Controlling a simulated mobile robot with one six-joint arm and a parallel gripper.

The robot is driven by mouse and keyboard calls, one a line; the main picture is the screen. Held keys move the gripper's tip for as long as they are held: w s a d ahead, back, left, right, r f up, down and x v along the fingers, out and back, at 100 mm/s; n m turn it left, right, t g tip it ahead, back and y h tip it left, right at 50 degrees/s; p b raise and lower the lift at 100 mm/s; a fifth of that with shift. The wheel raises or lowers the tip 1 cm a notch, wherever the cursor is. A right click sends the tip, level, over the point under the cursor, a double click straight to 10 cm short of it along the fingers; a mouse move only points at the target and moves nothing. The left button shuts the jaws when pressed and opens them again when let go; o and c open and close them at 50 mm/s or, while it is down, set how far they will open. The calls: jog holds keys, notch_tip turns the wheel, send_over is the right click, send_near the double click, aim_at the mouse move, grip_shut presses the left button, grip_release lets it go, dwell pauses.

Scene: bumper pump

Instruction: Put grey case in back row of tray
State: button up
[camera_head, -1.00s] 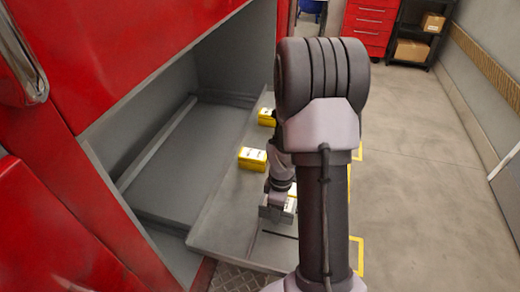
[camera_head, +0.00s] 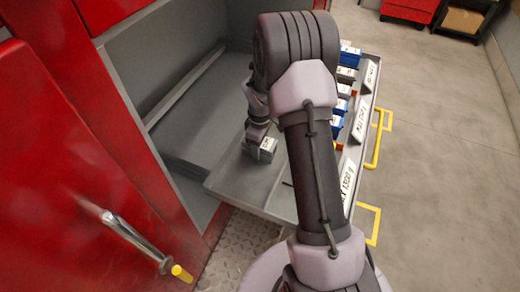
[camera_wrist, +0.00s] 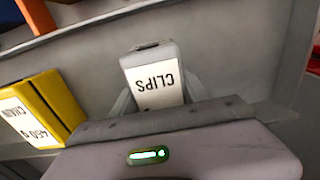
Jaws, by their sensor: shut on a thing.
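The grey case (camera_head: 262,150) with a white label is at the lower end of my gripper (camera_head: 257,139), left of my arm in the head view. In the wrist view the grey case (camera_wrist: 153,72) reads "CLIPS" and sits between the two fingers of my gripper (camera_wrist: 158,95), which is shut on it. The grey tray (camera_head: 236,184) extends out of the red cabinet, under the case. I cannot tell whether the case touches the tray floor. My arm hides the middle of the tray.
A yellow box (camera_wrist: 48,108) lies to the left of the case in the wrist view. Blue boxes (camera_head: 348,56) and white label cards (camera_head: 348,180) line the tray's right side. The cabinet's red front (camera_head: 70,150) is on the left. Bare tray floor shows around the case.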

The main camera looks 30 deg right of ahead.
jog(key=o, duration=1.5)
notch_tip(320, 180, up, 12)
jog(key=p, duration=0.5)
jog(key=shift+f, duration=0.1)
jog(key=s+a+r+m+t, duration=0.25)
jog(key=s+a+r, duration=0.35)
jog(key=r, duration=0.4)
jog(key=s+a+r+m+t, duration=0.1)
jog(key=s+a+r+m, duration=0.4)
jog(key=r, duration=0.5)
jog(key=s+a+m, duration=0.1)
jog(key=s+a, duration=0.1)
jog(key=s, duration=0.2)
jog(key=s+a+r+m+t+y, duration=0.1)
jog(key=s+a+m, duration=0.1)
jog(key=s, duration=0.2)
jog(key=s+a+r+m+t+y, duration=0.1)
jog(key=s+a, duration=0.2)
jog(key=s, duration=0.1)
jog(key=shift+s+m, duration=0.15)
jog(key=shift+m, duration=0.1)
